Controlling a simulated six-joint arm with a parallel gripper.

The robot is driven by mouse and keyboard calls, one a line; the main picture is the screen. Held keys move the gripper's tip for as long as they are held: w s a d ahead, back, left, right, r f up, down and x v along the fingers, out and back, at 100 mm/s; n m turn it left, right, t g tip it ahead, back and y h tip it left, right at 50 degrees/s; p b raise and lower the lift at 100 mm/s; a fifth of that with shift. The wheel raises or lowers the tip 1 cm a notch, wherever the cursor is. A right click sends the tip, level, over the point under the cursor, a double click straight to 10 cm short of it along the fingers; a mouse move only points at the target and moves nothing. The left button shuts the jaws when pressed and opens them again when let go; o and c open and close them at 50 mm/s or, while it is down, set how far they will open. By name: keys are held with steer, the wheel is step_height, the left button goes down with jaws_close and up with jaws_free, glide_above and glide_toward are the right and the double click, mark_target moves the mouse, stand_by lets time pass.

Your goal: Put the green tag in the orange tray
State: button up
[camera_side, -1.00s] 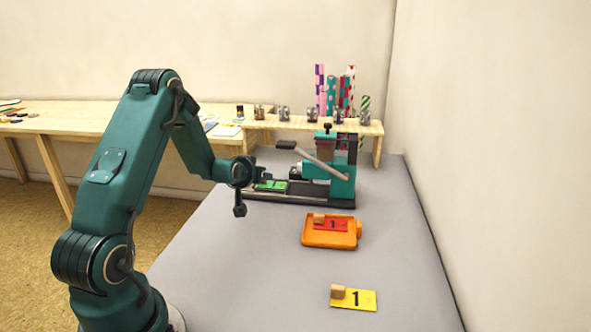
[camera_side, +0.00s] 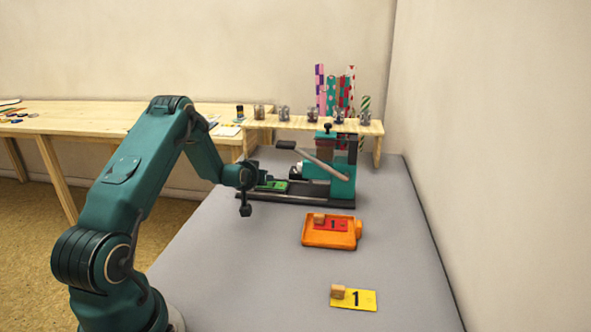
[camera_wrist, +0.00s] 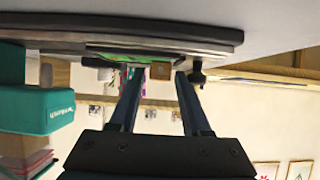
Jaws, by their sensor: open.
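The green tag (camera_side: 272,186) lies flat on the dark base of the teal stamping machine, at its left end. In the wrist view the green tag (camera_wrist: 125,57) shows edge-on, with a small wooden block (camera_wrist: 160,71) at it. My gripper (camera_wrist: 158,74) is open, and its two fingers show on either side of the block in that picture; I cannot tell whether they reach around it. In the side view my gripper (camera_side: 256,181) is just left of the tag and partly hidden. The orange tray (camera_side: 309,240) holds a red tag (camera_side: 332,226) with a wooden block.
The stamping machine (camera_side: 342,186) with its lever stands right of the green tag. A yellow tag (camera_side: 366,300) with a block lies nearer on the grey table (camera_side: 250,270). A wooden shelf (camera_side: 300,123) with jars stands behind. The table between tray and arm is clear.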

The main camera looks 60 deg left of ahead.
jaws_close()
steer(key=shift+r, duration=0.1)
